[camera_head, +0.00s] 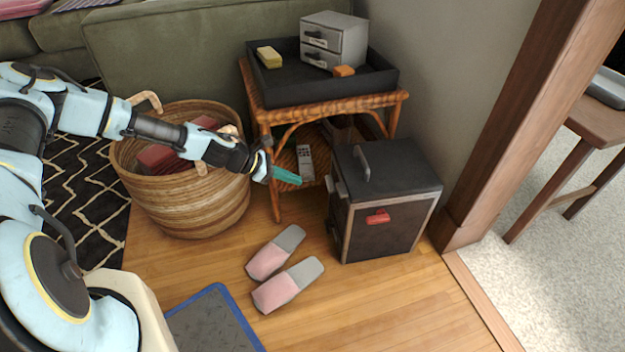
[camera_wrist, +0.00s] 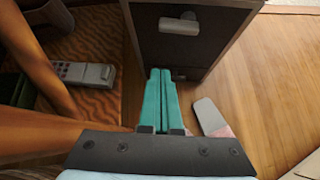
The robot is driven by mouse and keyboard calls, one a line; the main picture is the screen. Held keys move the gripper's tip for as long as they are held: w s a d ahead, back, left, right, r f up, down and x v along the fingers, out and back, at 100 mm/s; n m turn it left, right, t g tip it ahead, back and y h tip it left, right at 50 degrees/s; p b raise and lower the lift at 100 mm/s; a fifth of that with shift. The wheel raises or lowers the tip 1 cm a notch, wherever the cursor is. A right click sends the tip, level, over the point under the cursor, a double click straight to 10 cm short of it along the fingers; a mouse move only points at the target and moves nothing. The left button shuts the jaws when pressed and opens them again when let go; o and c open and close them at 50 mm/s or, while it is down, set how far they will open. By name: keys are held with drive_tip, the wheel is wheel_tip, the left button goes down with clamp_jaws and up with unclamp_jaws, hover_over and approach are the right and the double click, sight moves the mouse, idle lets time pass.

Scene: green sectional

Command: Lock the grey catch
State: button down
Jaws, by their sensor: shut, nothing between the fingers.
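A black box (camera_head: 385,165) with a lid and a grey top handle (camera_head: 361,162) stands on the wood floor. The grey catch (camera_head: 331,184) is on its left face, seen edge-on; in the wrist view it is a pale grey piece (camera_wrist: 179,24) on the dark face. A red catch (camera_head: 378,217) is on the front face. My gripper (camera_head: 299,180) points at the left face from the left, its teal fingers shut and empty. In the wrist view the fingertips (camera_wrist: 160,71) appear below the grey catch, apart from it. I cannot tell whether the catch is locked.
A wicker table (camera_head: 262,118) with a black tray (camera_head: 285,95) stands behind my gripper. A remote (camera_head: 305,162) lies on its lower shelf. A woven basket (camera_head: 195,205) is under my arm. Pink slippers (camera_head: 275,254) lie on the floor before the box. A wooden post (camera_head: 490,130) stands right.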

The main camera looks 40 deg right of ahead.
sight(332, 183)
drive_tip(key=b+x, duration=0.3)
drive_tip(key=x, duration=0.6)
drive_tip(key=shift+s+d+r+b, duration=0.1)
drive_tip(key=shift+r+b, duration=0.15)
drive_tip(key=shift+r, duration=0.6)
drive_tip(key=shift+s+d+r+b, duration=0.15)
drive_tip(key=shift+r+b, duration=0.1)
drive_tip(key=shift+r, duration=0.65)
drive_tip(key=shift+r, duration=0.1)
